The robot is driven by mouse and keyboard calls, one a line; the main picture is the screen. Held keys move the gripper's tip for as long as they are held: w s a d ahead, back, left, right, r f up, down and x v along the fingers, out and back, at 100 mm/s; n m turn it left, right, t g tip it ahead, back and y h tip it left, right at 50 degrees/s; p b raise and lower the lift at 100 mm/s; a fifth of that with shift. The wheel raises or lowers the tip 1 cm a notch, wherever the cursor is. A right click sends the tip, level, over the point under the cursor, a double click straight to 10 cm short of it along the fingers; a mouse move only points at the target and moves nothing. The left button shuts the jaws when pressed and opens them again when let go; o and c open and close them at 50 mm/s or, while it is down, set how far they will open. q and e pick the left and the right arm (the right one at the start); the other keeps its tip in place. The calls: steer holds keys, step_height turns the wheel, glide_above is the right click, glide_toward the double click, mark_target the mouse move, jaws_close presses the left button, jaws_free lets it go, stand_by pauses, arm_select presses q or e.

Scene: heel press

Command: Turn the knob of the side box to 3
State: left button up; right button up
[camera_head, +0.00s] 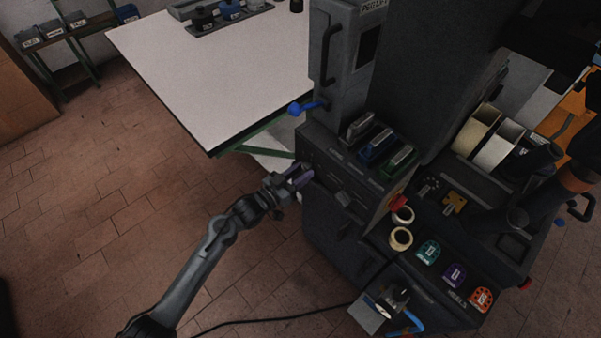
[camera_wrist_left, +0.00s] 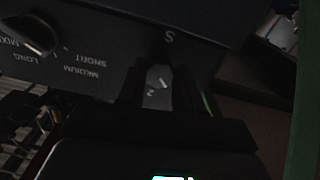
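The side box (camera_head: 322,170) is a dark grey box on the left of the press, with small knobs on its sloped panel. My left gripper (camera_head: 300,178) is at the left end of this panel. In the left wrist view, the fingers (camera_wrist_left: 159,90) stand a little apart at the panel (camera_wrist_left: 110,50). A lighter grey patch with a white mark and what looks like a "2" shows between them. I cannot tell whether this is a knob or whether the fingers touch it. A character like "S" or "3" is printed above them. My right gripper is not seen.
Another knob (camera_wrist_left: 32,34) stands left, beside the words LONG, MEDIUM and SHORT. A blue-ended lever (camera_head: 296,108) is just above my left gripper. A white table (camera_head: 205,75) lies behind. Tape rolls (camera_head: 401,239) and coloured pieces (camera_head: 455,276) lie right. The floor at left is clear.

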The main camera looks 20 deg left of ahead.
arm_select(q)
steer(key=c, duration=0.3)
steer(key=m+p, duration=0.1)
steer(key=m, duration=0.2)
steer(key=shift+r+m, duration=0.1)
steer(key=shift+m, duration=0.2)
steer(key=m+p, duration=0.1)
steer(key=m, duration=0.3)
steer(key=shift+a+m, duration=0.15)
steer(key=shift+m, duration=0.15)
steer(key=m+p, duration=0.1)
steer(key=m, duration=0.5)
steer(key=shift+w, duration=0.1)
steer(key=shift+m, duration=1.9)
